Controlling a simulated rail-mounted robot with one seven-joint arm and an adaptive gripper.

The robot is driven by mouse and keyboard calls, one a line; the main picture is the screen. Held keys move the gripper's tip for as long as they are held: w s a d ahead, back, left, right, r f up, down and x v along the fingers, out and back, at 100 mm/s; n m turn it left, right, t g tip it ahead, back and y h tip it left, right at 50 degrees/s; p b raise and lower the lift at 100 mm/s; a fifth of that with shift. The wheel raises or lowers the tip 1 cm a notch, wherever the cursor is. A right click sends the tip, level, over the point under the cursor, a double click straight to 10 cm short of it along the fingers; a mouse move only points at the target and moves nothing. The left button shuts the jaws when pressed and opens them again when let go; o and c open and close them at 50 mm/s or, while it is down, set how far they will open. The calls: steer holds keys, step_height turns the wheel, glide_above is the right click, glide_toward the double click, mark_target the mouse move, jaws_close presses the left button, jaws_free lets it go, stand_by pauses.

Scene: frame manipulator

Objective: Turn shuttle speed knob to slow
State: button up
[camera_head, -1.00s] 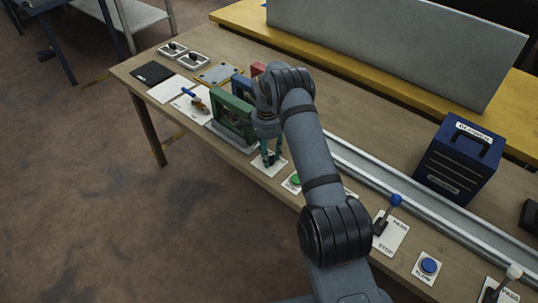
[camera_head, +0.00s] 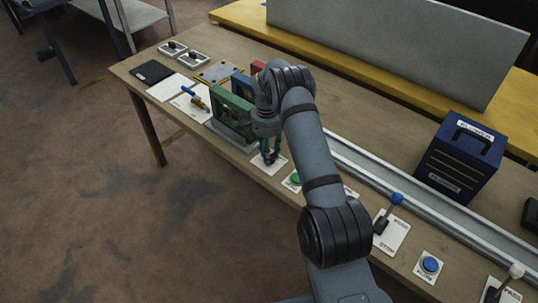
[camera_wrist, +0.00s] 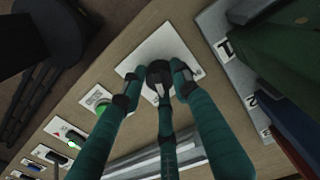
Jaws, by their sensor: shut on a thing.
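The speed knob (camera_wrist: 159,73) is a round black dial on a white plate (camera_wrist: 150,40) near the table's front edge. My gripper (camera_wrist: 158,84) has its teal fingers closed around the knob from above, with dark fingertips at its sides. In the head view my gripper (camera_head: 269,157) reaches down onto the same white plate (camera_head: 275,168). The fingers hide most of the knob there, and I cannot read the plate's markings or the knob's setting.
A green frame (camera_head: 232,112) on a grey base stands just left of my gripper, with blue and red frames behind. A green button (camera_head: 295,178) is close on the right. Further right are a metal rail (camera_head: 430,202), a blue-knobbed lever (camera_head: 395,199) and a dark blue box (camera_head: 460,160).

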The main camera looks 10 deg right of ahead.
steer(key=n+b, duration=0.2)
steer(key=n, duration=0.4)
steer(key=n+b, duration=0.1)
steer(key=n, duration=0.5)
steer(key=shift+n+t, duration=0.3)
stand_by(0.4)
steer(key=o, duration=1.2)
steer(key=shift+c, duration=0.2)
steer(key=shift+r, duration=0.1)
step_height(320, 180, up, 12)
steer(key=shift+a, duration=0.25)
steer(key=shift+s+f, duration=0.1)
steer(key=shift+f, duration=0.1)
